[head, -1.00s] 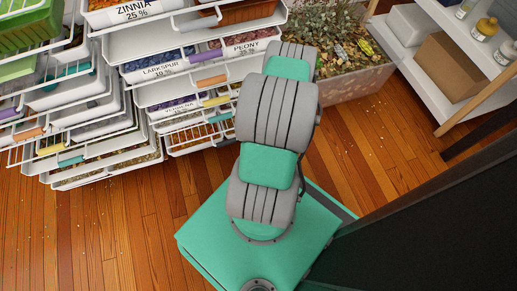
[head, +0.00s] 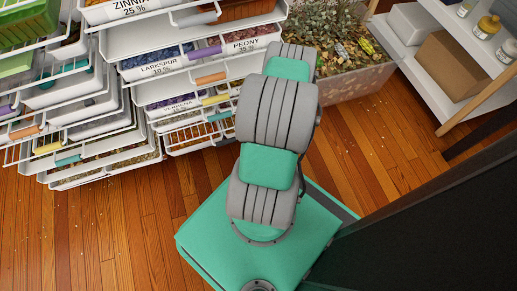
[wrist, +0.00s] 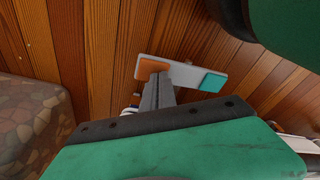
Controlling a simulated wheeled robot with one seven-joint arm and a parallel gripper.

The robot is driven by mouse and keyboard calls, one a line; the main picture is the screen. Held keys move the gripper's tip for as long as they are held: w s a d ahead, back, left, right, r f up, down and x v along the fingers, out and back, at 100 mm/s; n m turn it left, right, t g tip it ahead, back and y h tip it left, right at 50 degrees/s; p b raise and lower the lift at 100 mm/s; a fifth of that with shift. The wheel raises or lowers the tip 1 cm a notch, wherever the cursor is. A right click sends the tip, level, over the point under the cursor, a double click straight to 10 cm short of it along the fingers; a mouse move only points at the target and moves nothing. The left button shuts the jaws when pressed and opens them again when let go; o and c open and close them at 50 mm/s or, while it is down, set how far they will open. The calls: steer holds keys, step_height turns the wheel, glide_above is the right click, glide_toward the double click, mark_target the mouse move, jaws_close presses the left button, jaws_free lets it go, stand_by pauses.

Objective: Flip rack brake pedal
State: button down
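The brake pedal is a pale bar with an orange pad at one end and a teal pad at the other. In the wrist view the pedal (wrist: 182,72) lies above the wooden floor, just beyond my gripper's fingertips. My gripper (wrist: 158,84) has its narrow dark fingers together, with nothing seen between them. Their tips overlap the lower edge of the pedal near the orange pad (wrist: 151,67); I cannot tell whether they touch it. The teal pad (wrist: 212,82) is clear to the right. In the head view my arm hides the gripper and pedal.
The white drawer rack (head: 150,89) fills the upper left, its drawers pulled out by varying amounts. Wooden floor (head: 110,240) is open lower left.

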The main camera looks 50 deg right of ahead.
steer(key=shift+f+b, duration=0.5)
steer(key=shift+f, duration=0.1)
steer(key=shift+r, duration=0.1)
step_height(320, 180, up, 7)
steer(key=p, duration=0.6)
stand_by(0.4)
